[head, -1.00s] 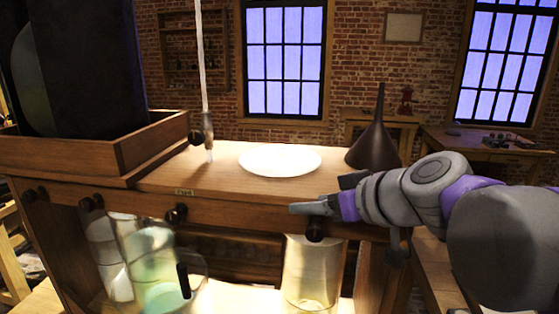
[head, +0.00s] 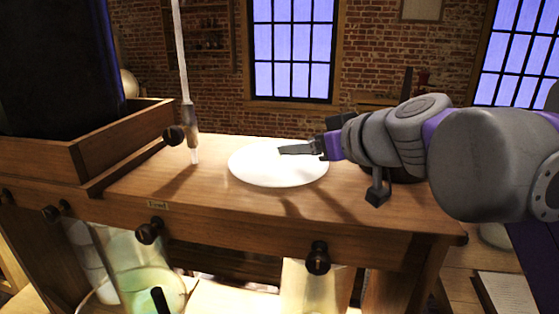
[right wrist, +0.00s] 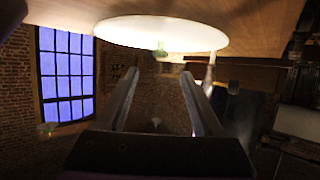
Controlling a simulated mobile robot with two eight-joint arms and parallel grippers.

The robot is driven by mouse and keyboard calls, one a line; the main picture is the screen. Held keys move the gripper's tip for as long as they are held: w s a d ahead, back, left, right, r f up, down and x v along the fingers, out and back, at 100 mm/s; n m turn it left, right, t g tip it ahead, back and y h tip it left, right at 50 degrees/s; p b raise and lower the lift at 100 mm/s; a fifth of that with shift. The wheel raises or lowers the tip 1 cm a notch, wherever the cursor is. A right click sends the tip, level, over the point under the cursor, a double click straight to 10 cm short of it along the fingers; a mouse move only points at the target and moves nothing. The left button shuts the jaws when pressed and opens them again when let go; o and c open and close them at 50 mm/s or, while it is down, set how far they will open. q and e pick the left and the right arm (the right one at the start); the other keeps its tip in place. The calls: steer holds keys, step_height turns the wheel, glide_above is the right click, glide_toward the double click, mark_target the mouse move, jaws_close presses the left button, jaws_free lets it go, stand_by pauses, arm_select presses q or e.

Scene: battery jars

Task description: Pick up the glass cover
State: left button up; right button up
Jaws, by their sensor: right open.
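A flat white round disc (head: 265,172), the only thing here that looks like the glass cover, lies on the wooden bench top. It shows in the right wrist view (right wrist: 160,30) too, with a small greenish knob-like shape (right wrist: 161,48) near its edge. My right gripper (head: 298,150) reaches in from the right, and its tip overlaps the disc's right back part in the head view. Whether it touches the disc I cannot tell. In the right wrist view its two fingers (right wrist: 160,98) stand apart with nothing between them. My left gripper is not in view.
A wooden tray (head: 45,158) with a large dark vessel (head: 55,65) stands on the left. A thin hanging rod (head: 186,90) ends left of the disc. Glass jars (head: 145,275) stand below the bench. My arm mostly hides the dark funnel (head: 405,172). Bench top before the disc is clear.

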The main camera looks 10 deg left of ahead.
mark_target(283, 162)
steer(key=x, duration=0.7)
steer(key=shift+w+a+f, duration=0.15)
steer(key=shift+w+f, duration=0.05)
steer(key=shift+f, duration=0.15)
jaws_close()
steer(key=shift+s, duration=0.1)
